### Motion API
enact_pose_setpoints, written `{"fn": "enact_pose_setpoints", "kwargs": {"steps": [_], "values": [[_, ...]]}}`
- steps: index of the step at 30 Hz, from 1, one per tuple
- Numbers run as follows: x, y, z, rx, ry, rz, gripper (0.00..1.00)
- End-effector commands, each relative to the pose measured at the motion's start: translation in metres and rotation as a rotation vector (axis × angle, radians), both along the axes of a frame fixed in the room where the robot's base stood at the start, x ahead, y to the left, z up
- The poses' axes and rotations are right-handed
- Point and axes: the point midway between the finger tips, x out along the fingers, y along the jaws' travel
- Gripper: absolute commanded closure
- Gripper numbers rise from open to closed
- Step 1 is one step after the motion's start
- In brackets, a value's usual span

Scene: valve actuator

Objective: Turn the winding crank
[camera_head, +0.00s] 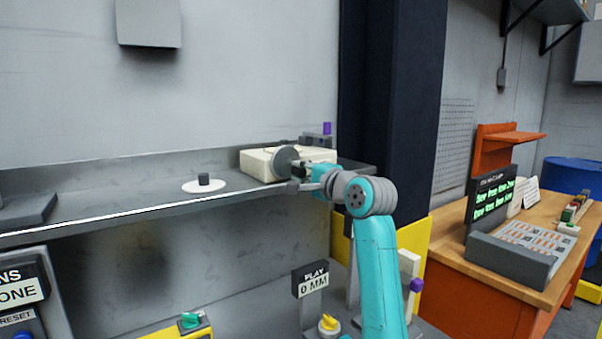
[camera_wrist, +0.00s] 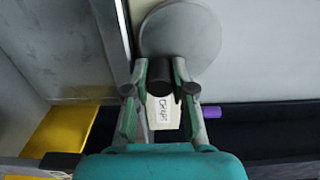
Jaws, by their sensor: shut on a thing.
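The winding crank shows as a grey disc (camera_head: 288,160) on the front of a cream box (camera_head: 258,166), which stands on the grey shelf. In the wrist view the disc (camera_wrist: 180,38) is at the top, with a dark knob (camera_wrist: 160,72) at its lower edge. My gripper (camera_wrist: 160,88) is shut on this knob, one finger at each side. A pale tag with dark lettering (camera_wrist: 161,112) shows between the fingers. In the head view my gripper (camera_head: 306,175) is at the front of the disc, and the arm partly hides the box; the knob is hard to make out there.
The shelf (camera_head: 120,204) holds a white disc with a dark peg (camera_head: 204,184) left of the box. A purple piece (camera_head: 327,128) stands behind the box. A wooden desk (camera_head: 530,240) is at right.

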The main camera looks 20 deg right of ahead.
Motion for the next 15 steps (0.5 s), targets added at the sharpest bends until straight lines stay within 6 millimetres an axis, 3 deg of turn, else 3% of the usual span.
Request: {"fn": "enact_pose_setpoints", "kwargs": {"steps": [3,4,7,15], "values": [[0.0003,-0.0002,-0.0014,-0.001,0.003,0.0,1.0],[0.0003,-0.0002,-0.0014,-0.001,0.003,0.0,0.74],[0.0003,-0.0002,-0.0012,-0.001,0.002,0.0,0.51],[0.0004,-0.0002,-0.0011,-0.001,0.002,0.0,0.51]]}}
